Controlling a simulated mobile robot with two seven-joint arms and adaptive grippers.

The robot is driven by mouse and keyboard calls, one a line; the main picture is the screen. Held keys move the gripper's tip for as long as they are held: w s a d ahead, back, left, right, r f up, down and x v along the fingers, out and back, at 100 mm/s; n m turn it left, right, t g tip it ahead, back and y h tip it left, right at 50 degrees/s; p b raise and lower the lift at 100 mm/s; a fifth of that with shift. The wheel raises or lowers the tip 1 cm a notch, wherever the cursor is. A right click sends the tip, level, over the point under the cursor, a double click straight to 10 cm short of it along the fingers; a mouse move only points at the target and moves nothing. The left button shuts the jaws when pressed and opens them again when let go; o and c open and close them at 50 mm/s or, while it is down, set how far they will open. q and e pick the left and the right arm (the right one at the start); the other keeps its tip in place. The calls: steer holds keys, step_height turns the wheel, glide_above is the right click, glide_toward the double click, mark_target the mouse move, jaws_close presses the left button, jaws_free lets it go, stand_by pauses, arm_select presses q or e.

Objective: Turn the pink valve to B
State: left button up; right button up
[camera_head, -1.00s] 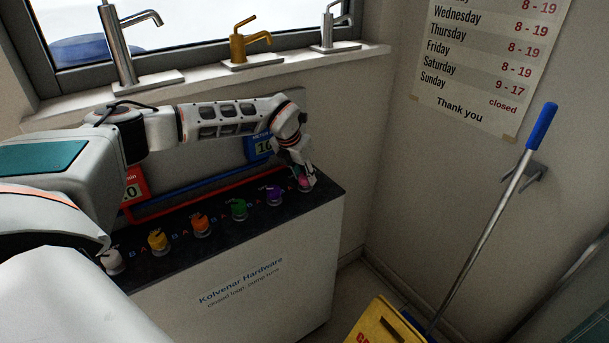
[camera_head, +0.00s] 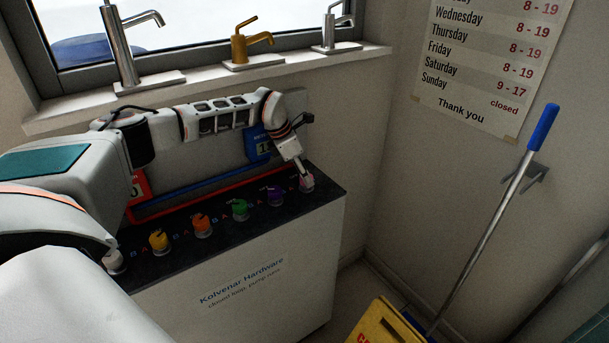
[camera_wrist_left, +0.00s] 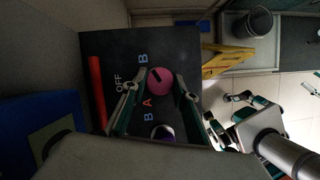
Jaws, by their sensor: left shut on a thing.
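The pink valve (camera_head: 306,184) is a round knob at the far right end of the dark counter top. In the left wrist view the pink valve (camera_wrist_left: 160,80) lies between the two fingers of my left gripper (camera_wrist_left: 161,77), which is shut on it. My left gripper (camera_head: 303,179) reaches down to it from above in the head view. Beside the knob are the letters B (camera_wrist_left: 144,59) and A (camera_wrist_left: 147,103) and the word OFF (camera_wrist_left: 119,85). I cannot tell exactly which mark the knob points to.
A purple valve (camera_head: 275,196) is the nearest neighbour; green (camera_head: 240,210), orange (camera_head: 202,226) and yellow (camera_head: 158,242) valves follow to the left. Red (camera_head: 137,190) and blue (camera_head: 261,146) meters stand behind.

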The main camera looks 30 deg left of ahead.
stand_by(0.4)
arm_select(q)
steer(key=o, duration=1.1)
steer(key=v, duration=1.2)
